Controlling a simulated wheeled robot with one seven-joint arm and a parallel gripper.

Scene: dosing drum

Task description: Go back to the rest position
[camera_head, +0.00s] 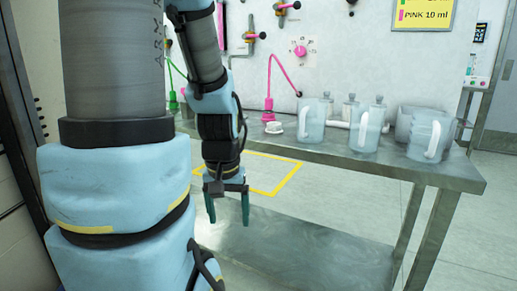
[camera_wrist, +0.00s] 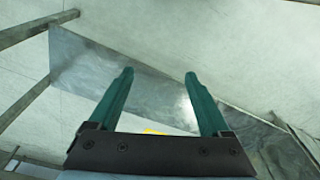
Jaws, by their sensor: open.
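My gripper (camera_head: 228,222) hangs below my arm with its fingers pointing down, in front of the metal table (camera_head: 335,158). In the wrist view my gripper (camera_wrist: 158,75) shows two green fingers spread apart with nothing between them. The gripper is open and touches no object that I can see. A metal lower surface (camera_wrist: 160,98) lies beyond the fingers in the wrist view.
Several translucent jugs (camera_head: 367,131) with white handles stand on the table's right part. A small white object (camera_head: 274,128) lies near a pink nozzle (camera_head: 267,116). A yellow-outlined area (camera_head: 290,177) shows behind my gripper. Floor (camera_head: 490,215) is clear at right.

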